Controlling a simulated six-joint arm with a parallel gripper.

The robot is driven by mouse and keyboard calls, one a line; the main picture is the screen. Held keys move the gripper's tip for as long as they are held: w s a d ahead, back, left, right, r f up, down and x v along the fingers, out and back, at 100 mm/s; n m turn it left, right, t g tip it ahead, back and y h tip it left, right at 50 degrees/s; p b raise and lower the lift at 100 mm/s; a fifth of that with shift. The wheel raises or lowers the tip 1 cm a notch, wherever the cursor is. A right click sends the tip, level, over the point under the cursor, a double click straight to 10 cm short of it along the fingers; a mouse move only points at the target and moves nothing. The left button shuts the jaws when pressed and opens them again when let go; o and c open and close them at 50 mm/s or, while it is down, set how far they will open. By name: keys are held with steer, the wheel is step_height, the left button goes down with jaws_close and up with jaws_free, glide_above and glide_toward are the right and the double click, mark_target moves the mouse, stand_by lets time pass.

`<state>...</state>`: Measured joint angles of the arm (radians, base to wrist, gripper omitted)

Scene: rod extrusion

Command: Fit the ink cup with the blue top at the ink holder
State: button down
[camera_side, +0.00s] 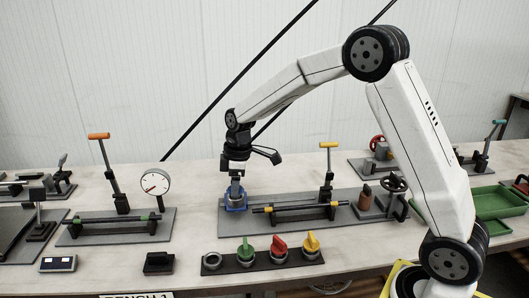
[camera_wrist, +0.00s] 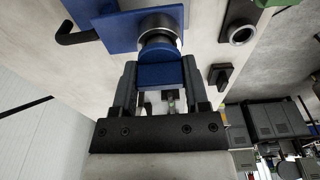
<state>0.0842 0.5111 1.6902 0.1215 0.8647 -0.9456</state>
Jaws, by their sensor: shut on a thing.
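My gripper (camera_side: 236,187) points down over the blue ink holder (camera_side: 243,208) on the bench. In the wrist view my gripper (camera_wrist: 161,72) is shut on the blue grip of the ink cup with the blue top (camera_wrist: 161,76). The cup's round blue top is in line with a dark and silver round part at the blue plate of the holder (camera_wrist: 112,32). I cannot tell whether this round part is the cup's body or the holder's ring, nor how deep the cup sits. The side view mostly hides the cup.
A dark rack (camera_side: 262,264) at the front holds a green cup (camera_side: 245,250), a red cup (camera_side: 279,247) and a yellow cup (camera_side: 311,244); its left ring (camera_side: 212,259) is empty. A yellow-handled rod fixture (camera_side: 328,165) stands right of the holder, a dial gauge (camera_side: 155,182) left.

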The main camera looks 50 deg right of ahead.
steer(key=shift+f, duration=0.3)
jaws_free()
steer(key=shift+s+d+r, duration=0.1)
steer(key=shift+r, duration=1.2)
steer(key=shift+s+d+r, duration=0.1)
steer(key=shift+s+r, duration=0.05)
steer(key=shift+r, duration=1.15)
steer(key=shift+s+d+r, duration=0.1)
steer(key=shift+r, duration=1.2)
steer(key=shift+s+f, duration=0.15)
steer(key=s+a+f+m, duration=0.1)
steer(key=s+f+m, duration=0.2)
steer(key=s, duration=0.3)
steer(key=s+a+f+m+t, duration=0.1)
steer(key=s+f+m, duration=0.2)
steer(key=s, duration=0.4)
steer(key=s+a+f+m+h, duration=0.1)
steer(key=s+f+m, duration=0.2)
steer(key=s, duration=0.3)
steer(key=shift+s+f+t, duration=0.3)
steer(key=shift+s+f, duration=0.05)
steer(key=shift+f, duration=0.3)
